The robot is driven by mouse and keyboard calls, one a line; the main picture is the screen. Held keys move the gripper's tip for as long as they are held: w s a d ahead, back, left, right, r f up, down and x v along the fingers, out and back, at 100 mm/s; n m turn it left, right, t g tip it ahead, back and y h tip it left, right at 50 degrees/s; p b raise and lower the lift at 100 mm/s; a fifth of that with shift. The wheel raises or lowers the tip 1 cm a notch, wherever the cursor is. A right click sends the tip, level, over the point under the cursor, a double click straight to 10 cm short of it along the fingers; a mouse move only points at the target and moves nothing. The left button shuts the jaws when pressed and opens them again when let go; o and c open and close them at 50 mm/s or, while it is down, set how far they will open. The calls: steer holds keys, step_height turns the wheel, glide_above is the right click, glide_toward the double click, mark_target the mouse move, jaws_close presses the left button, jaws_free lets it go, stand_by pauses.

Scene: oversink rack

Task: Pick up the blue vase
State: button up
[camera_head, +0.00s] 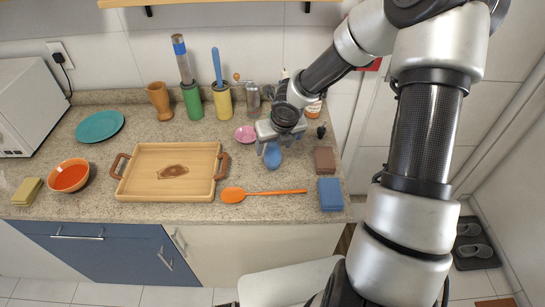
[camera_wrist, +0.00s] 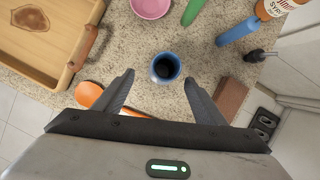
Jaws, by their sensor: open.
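The blue vase (camera_head: 272,160) stands upright on the speckled counter, right of the wooden tray. In the wrist view the vase (camera_wrist: 165,68) shows from above, with a round rim and a dark opening. My gripper (camera_head: 270,147) is above it in the head view and hides part of its upper side. In the wrist view my gripper (camera_wrist: 160,82) is open and empty, with one finger on each side of the vase's line. The vase lies just ahead of the fingertips, near the middle of the gap. No contact with the fingers shows.
An orange spoon (camera_head: 262,193) lies in front of the vase. A pink bowl (camera_head: 245,134) is behind it to the left. A brown block (camera_head: 324,160) and a blue sponge (camera_head: 330,194) lie to the right. The wooden tray (camera_head: 140,194) is left.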

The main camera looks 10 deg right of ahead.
mark_target(273, 153)
steer(key=b+x, duration=0.1)
steer(key=x, duration=0.6)
steer(key=shift+w+d+f+b, duration=0.15)
steer(key=shift+w+d+b, duration=0.1)
steer(key=shift+b, duration=0.15)
steer(key=shift+s, duration=0.1)
steer(key=shift+c, duration=0.5)
steer(key=c, duration=1.2)
steer(key=shift+o, duration=0.2)
